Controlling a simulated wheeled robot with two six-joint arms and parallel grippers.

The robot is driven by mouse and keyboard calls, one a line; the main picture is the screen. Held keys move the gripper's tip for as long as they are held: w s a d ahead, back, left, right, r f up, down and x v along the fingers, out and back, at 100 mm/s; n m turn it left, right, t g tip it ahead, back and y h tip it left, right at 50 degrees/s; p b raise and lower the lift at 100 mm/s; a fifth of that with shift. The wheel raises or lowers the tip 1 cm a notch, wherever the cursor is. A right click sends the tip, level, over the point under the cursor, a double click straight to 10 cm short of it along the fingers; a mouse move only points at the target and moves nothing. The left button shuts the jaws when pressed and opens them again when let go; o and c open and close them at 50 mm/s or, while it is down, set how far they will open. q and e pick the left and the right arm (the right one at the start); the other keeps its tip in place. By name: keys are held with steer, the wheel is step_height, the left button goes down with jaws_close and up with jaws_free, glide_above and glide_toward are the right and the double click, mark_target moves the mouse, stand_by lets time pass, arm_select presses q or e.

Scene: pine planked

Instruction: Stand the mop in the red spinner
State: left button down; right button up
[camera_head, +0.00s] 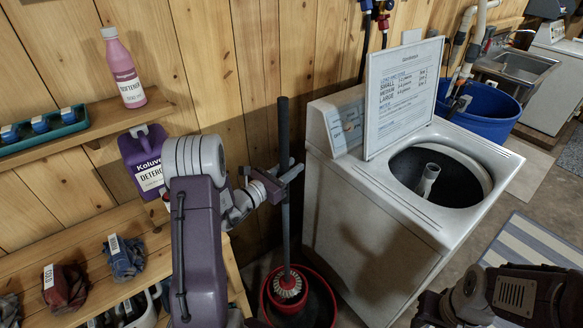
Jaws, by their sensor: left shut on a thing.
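The mop has a dark, upright pole (284,135) and a round red-and-white head (288,286) at its lower end. My left gripper (283,181) is shut on the pole, around its middle. The red spinner (265,303) is a round red tub with a dark inside, on the floor between the wooden shelf unit and the washing machine. The mop head shows within the spinner's rim from above. I cannot tell whether it rests on the spinner's bottom or hangs above it. Part of my right arm shows at the lower right; its gripper is not visible.
A white washing machine (375,262) with an open lid stands close right of the pole. Wooden shelves (75,235) at left hold a purple detergent jug (142,160), a pink bottle (123,70) and cloth bundles (125,257). The plank wall is behind. A blue tub (480,115) stands further back.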

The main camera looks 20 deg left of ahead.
arm_select(q)
step_height(320, 180, down, 10)
steer(key=b, duration=0.9)
steer(key=shift+f+b, duration=1.45)
steer(key=shift+b, duration=0.35)
stand_by(0.7)
stand_by(1.9)
steer(key=c, duration=1.1)
jaws_free()
steer(key=v, duration=0.9)
